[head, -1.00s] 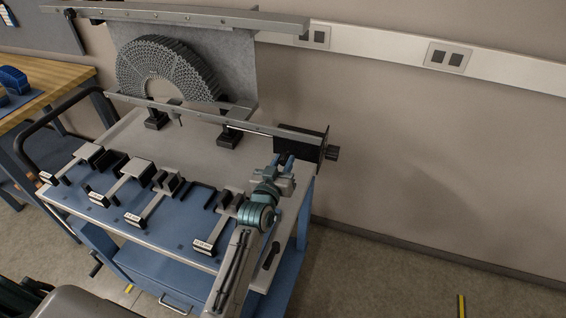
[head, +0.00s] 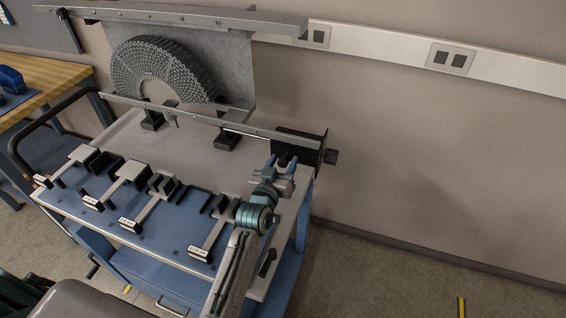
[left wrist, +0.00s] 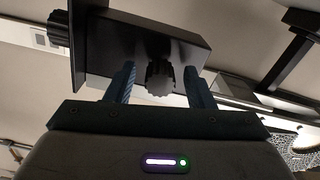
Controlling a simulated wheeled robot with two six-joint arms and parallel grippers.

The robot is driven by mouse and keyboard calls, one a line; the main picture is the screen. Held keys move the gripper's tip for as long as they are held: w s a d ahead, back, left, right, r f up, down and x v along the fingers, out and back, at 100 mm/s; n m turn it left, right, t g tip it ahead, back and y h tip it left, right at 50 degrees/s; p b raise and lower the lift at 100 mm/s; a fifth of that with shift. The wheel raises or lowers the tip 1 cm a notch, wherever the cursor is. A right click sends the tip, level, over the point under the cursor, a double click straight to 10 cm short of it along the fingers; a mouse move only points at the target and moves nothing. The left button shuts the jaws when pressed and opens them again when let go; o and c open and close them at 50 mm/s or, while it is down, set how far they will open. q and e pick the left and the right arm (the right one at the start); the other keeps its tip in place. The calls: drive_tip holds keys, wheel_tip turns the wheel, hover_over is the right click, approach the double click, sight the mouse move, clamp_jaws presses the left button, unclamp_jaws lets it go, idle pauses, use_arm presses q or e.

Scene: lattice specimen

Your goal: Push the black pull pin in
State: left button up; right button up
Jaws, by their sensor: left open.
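The black pull pin (left wrist: 160,78) is a ribbed knob on the near face of a black block (left wrist: 150,45) in the left wrist view. In the head view the block (head: 309,148) sits at the right end of a metal rail. My left gripper (head: 282,160) is open in front of it, with the pin between its two blue fingers. In the left wrist view the gripper (left wrist: 160,82) shows gaps on both sides of the pin. The pin's shaft is hidden behind its knob. My right gripper is not in view.
A second black knob (head: 331,156) sticks out from the block's right side. A lattice half-ring (head: 160,72) stands behind the rail (head: 200,115). Several labelled black-and-grey fixtures lie on the blue part of the cart top (head: 178,228). Right of the cart is free floor.

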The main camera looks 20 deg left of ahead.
use_arm(q)
drive_tip(key=s+b, duration=0.3)
drive_tip(key=s, duration=0.7)
drive_tip(key=shift+s+a, duration=0.15)
drive_tip(key=shift+s, duration=0.05)
